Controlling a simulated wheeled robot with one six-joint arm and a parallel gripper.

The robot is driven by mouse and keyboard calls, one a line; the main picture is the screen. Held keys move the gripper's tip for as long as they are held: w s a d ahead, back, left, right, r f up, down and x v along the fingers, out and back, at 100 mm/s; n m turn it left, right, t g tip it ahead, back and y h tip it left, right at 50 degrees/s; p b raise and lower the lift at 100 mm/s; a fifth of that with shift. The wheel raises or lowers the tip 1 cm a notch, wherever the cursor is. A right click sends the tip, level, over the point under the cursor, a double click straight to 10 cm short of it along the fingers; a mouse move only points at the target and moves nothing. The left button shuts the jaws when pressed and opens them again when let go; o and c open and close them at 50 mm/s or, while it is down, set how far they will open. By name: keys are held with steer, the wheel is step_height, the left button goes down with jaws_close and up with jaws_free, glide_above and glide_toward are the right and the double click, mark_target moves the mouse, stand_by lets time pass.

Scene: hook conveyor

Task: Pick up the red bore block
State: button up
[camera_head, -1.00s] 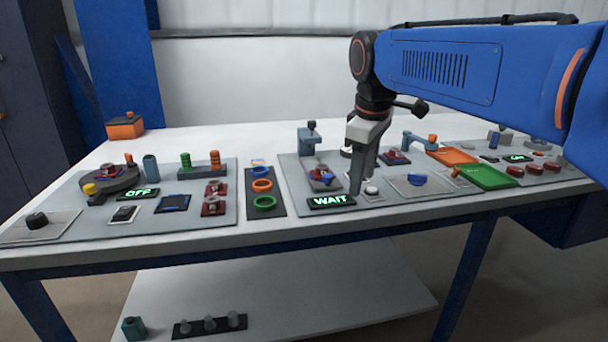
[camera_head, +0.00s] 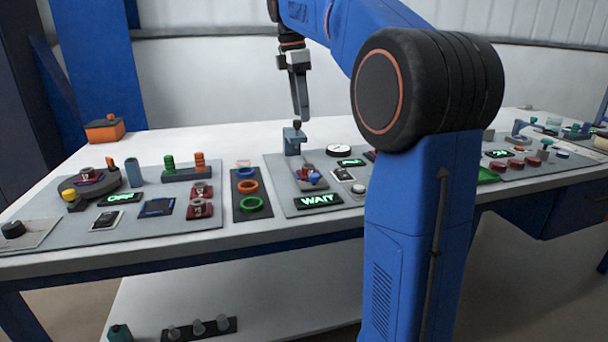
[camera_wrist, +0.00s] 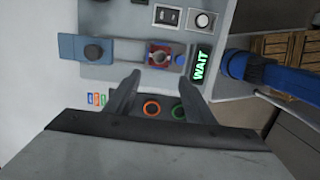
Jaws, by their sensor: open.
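Several red blocks with a round bore show in the head view. One red block (camera_head: 309,178) sits in the clamp station behind the WAIT display, with a blue part at its front. In the wrist view this block (camera_wrist: 158,56) lies beyond my fingertips, apart from them. Two more, a rear red block (camera_head: 202,190) and a front red block (camera_head: 200,209), rest on the left panel, and another (camera_head: 90,174) sits on the dark round table. I cannot tell which one the task names. My gripper (camera_head: 302,112) is open and empty, above the clamp station; it also shows in the wrist view (camera_wrist: 160,78).
A blue-grey clamp post (camera_head: 293,142) stands behind the block. A dark tray (camera_head: 236,202) with orange and green rings lies left of the WAIT display (camera_head: 318,201). Pegs (camera_head: 184,168) stand on the left panel. My arm hides much of the right side.

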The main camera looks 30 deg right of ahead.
mark_target(308, 171)
steer(key=f, duration=0.5)
steer(key=d+f, duration=0.1)
steer(key=f, duration=0.4)
steer(key=d+f, duration=0.1)
steer(key=f, duration=0.5)
steer(key=shift+s, duration=0.25)
jaws_close()
